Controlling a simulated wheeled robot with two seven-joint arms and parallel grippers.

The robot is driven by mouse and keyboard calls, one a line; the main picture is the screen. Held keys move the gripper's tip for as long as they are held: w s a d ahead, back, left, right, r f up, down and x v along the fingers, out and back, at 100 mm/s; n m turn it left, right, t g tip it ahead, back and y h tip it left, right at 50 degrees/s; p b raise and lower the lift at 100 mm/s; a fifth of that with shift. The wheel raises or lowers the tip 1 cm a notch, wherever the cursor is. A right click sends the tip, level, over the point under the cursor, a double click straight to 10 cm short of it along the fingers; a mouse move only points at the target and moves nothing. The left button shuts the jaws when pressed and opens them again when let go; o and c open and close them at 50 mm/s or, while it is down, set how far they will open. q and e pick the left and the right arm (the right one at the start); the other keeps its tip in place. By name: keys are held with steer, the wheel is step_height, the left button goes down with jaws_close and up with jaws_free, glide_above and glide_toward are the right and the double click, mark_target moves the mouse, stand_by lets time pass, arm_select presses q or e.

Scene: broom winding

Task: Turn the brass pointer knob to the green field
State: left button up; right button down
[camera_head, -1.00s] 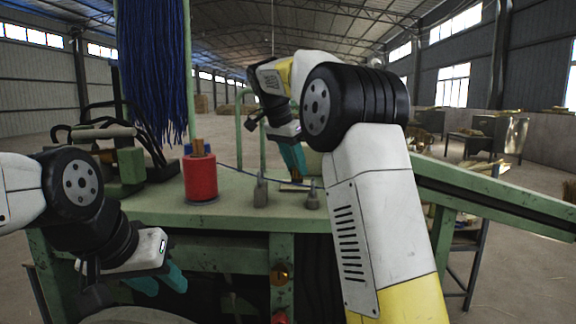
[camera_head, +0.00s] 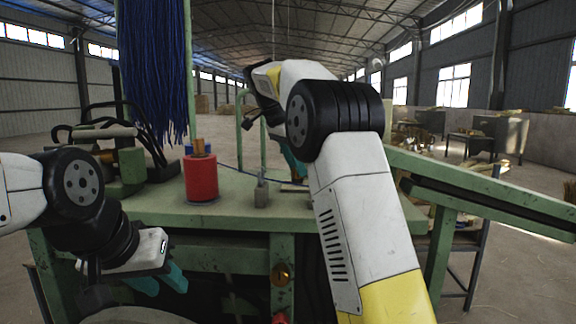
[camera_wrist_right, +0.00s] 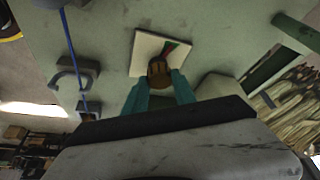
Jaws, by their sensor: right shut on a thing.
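In the right wrist view, a pale square plate (camera_wrist_right: 146,48) lies on the green bench top, with a small red field (camera_wrist_right: 168,47) and a green field (camera_wrist_right: 181,52) on it. The brownish brass knob (camera_wrist_right: 158,69) stands on this plate. My right gripper (camera_wrist_right: 159,82) is shut on the knob, with a teal finger on each side. The knob's pointer direction cannot be made out. In the head view my right arm mostly hides the right gripper (camera_head: 292,162); a sliver of the plate (camera_head: 293,187) shows below it. My left gripper (camera_head: 162,285) is open and empty, low in front of the bench.
A red spool (camera_head: 201,178) and a grey metal block (camera_head: 261,192) stand on the green bench (camera_head: 225,217). Blue bristles (camera_head: 152,65) hang at the back left. A round brass part (camera_head: 282,274) sits on the bench's front post. A green rail (camera_head: 490,185) slopes away at right.

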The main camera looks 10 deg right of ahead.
steer(key=c, duration=1)
jaws_free()
steer(key=shift+c, duration=0.2)
steer(key=v, duration=0.7)
steer(key=shift+r, duration=0.35)
steer(key=shift+s+a, duration=0.1)
steer(key=shift+a, duration=0.05)
